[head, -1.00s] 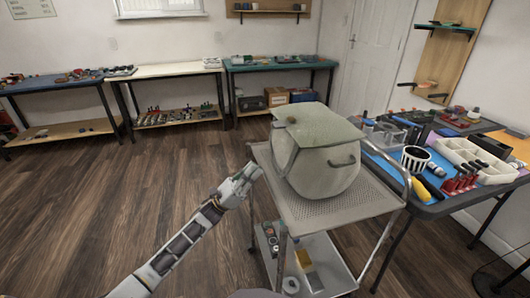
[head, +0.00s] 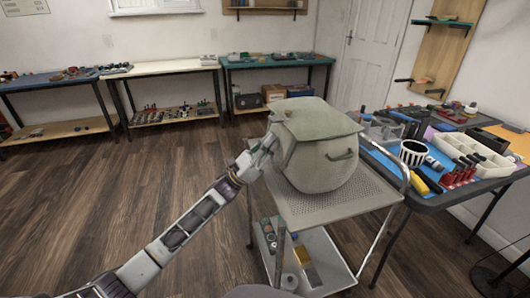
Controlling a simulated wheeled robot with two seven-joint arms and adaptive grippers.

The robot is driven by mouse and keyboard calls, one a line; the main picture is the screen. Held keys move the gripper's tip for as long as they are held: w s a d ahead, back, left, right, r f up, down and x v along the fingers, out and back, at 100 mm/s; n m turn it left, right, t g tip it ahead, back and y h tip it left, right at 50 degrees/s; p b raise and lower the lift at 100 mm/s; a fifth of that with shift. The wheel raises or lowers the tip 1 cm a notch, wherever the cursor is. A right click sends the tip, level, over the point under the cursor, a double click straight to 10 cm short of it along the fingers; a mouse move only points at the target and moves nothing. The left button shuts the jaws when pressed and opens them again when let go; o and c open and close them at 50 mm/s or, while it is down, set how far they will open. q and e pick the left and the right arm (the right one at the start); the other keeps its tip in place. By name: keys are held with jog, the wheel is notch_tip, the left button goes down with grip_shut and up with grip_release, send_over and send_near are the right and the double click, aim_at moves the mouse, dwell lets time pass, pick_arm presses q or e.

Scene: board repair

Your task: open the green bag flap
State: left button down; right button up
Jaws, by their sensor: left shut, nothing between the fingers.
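The green bag (head: 318,168) stands upright on the top shelf of a grey metal cart. Its flat flap (head: 318,121) lies over the top, closed, and a dark handle shows on the front. My left gripper (head: 270,142) is at the left side of the bag, just below the flap's left edge. It is shut with nothing seen in it. I cannot tell whether its fingertips touch the bag or flap. My right gripper is not in view.
The cart (head: 330,207) has bare shelf around the bag and several items on its lower shelf. A crowded worktable (head: 440,208) with a white organiser tray (head: 475,158) stands close on the right. The wooden floor (head: 110,215) on the left is clear.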

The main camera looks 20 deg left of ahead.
pick_arm(q)
jog(key=shift+a+r, duration=0.1)
jog(key=shift+r, duration=1.6)
jog(key=shift+r, duration=0.1)
